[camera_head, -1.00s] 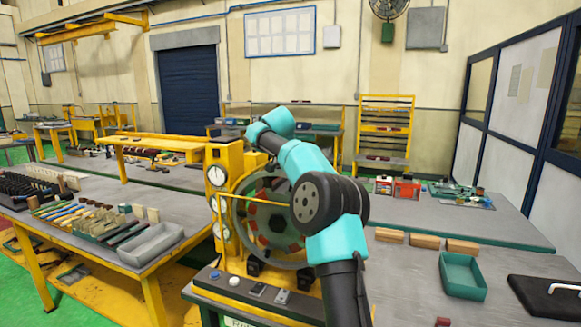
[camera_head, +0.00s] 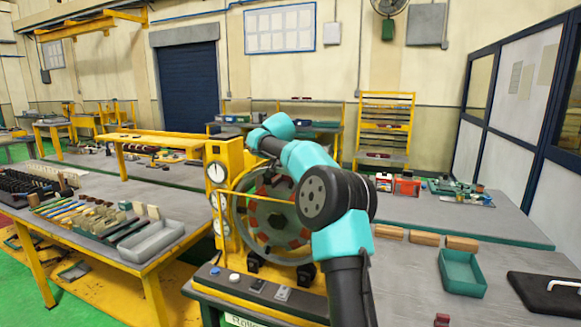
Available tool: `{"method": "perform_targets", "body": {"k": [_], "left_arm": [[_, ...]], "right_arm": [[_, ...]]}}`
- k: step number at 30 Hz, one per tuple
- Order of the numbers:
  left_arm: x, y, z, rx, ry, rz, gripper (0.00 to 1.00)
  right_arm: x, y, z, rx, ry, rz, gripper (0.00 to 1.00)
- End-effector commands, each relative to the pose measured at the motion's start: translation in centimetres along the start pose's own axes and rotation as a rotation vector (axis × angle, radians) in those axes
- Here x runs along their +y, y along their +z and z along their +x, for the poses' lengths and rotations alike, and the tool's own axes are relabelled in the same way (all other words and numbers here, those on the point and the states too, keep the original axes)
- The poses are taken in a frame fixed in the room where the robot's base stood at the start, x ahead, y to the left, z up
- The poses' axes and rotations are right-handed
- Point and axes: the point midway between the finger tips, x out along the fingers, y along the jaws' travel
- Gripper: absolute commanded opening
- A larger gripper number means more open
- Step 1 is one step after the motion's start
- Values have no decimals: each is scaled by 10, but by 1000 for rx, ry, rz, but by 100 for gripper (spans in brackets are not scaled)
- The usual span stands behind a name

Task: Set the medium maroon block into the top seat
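The round stator (camera_head: 247,243) stands upright in the yellow winding machine (camera_head: 229,165). Red and pale segments line its inner ring around a dark centre. My teal and black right arm (camera_head: 300,160) rises from the bottom edge and crosses in front of the stator's right side, its far end bending towards the machine's top. The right gripper is hidden behind the arm and machine, so its hold cannot be seen. The top seat cannot be made out clearly. A small maroon piece (camera_head: 441,320) is cut by the bottom edge; its size is unclear. My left gripper is not in view.
A green tray (camera_head: 462,274) and several wooden blocks (camera_head: 425,238) lie on the right bench, beside a black case (camera_head: 545,296). A grey tray (camera_head: 151,240) and rows of tools fill the left bench. A control panel (camera_head: 258,285) fronts the machine.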

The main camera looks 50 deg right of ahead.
Motion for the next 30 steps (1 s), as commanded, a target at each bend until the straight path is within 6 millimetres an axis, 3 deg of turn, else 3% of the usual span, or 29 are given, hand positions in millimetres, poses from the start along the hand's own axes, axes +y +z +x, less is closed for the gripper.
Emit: {"method": "perform_targets", "body": {"k": [26,27,30], "left_arm": [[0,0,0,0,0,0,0],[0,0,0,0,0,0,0],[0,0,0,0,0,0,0]], "right_arm": [[0,2,4,2,-1,0,0],[0,2,4,2,-1,0,43],[0,3,4,1,-1,0,53]]}}
